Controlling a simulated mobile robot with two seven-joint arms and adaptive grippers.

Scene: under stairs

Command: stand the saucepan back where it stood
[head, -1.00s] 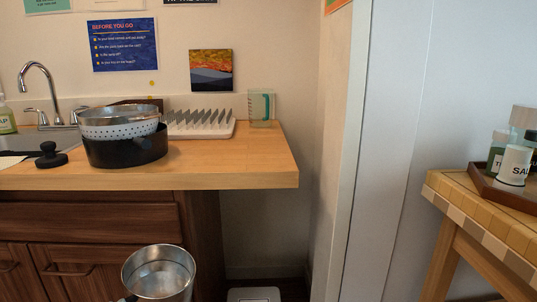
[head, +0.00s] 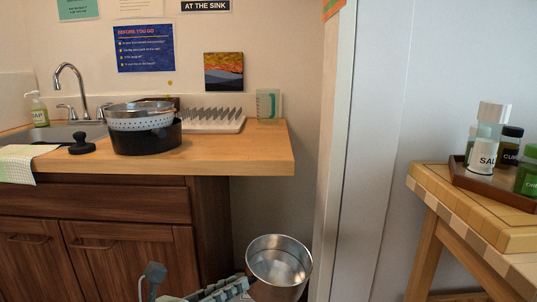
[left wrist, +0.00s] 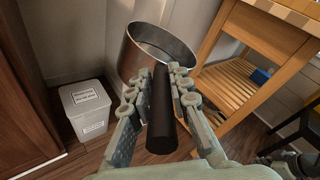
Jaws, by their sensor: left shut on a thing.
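The steel saucepan (head: 278,266) hangs in the air low in the head view, below and in front of the counter's right end. It is upright or nearly so, with its open top showing and nothing seen inside. In the left wrist view the saucepan (left wrist: 172,60) is ahead of my gripper, and its black handle (left wrist: 162,130) points back at the camera. My left gripper (left wrist: 162,88) is shut on this handle, one finger on each side. In the head view only part of the gripper shows at the bottom edge. My right gripper is out of view.
On the counter (head: 240,160) are a black pot (head: 148,138) with a colander (head: 140,121) in it, a dish rack (head: 215,126) and a clear jug (head: 268,104). A tiled side table (head: 470,222) stands right. A white bin (left wrist: 88,108) stands on the floor.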

